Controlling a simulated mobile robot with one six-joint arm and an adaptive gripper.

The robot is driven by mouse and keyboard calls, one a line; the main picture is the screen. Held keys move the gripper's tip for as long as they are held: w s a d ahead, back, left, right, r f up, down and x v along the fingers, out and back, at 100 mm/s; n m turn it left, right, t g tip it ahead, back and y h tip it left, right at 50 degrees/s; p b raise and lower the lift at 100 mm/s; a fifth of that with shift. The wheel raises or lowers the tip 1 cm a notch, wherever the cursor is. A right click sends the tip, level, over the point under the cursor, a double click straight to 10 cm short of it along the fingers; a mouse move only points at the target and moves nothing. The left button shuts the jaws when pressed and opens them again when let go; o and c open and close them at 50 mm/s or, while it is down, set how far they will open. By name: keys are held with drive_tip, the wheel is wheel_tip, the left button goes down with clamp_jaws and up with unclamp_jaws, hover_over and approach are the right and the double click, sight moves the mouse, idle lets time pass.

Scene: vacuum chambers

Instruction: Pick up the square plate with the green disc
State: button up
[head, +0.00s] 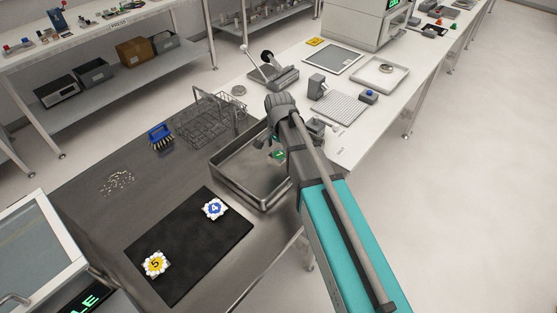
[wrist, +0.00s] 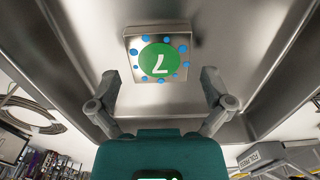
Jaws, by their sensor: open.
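The square plate with the green disc (wrist: 158,55) lies in a steel tray. It is silvery, with blue dots around a green disc marked 7, which reads upside down in the wrist view. In the head view the plate (head: 278,155) shows as a small green patch, partly hidden by my arm. The steel tray (head: 228,170) has raised walls. My gripper (wrist: 158,88) is open and empty. Its two fingers are spread wide, and the plate shows beyond and between the fingertips, apart from them.
A black mat (head: 180,260) on the steel bench holds a yellow-disc piece (head: 155,263) and a blue-disc piece (head: 213,209).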

drive_tip(key=shift+f+b, duration=0.6)
drive_tip(key=shift+f, duration=0.3)
drive_tip(key=c, duration=1.1)
drive_tip(key=shift+r, duration=0.15)
wheel_tip(320, 180, up, 2)
drive_tip(key=p, duration=0.3)
drive_tip(key=shift+r, duration=0.25)
drive_tip(key=s+d+r+p, duration=0.3)
drive_tip(key=s+r+p, duration=0.7)
drive_tip(key=s, duration=0.3)
drive_tip(key=shift+s+d+r, duration=0.15)
drive_tip(key=shift+s+d, duration=0.1)
drive_tip(key=shift+s, duration=0.05)
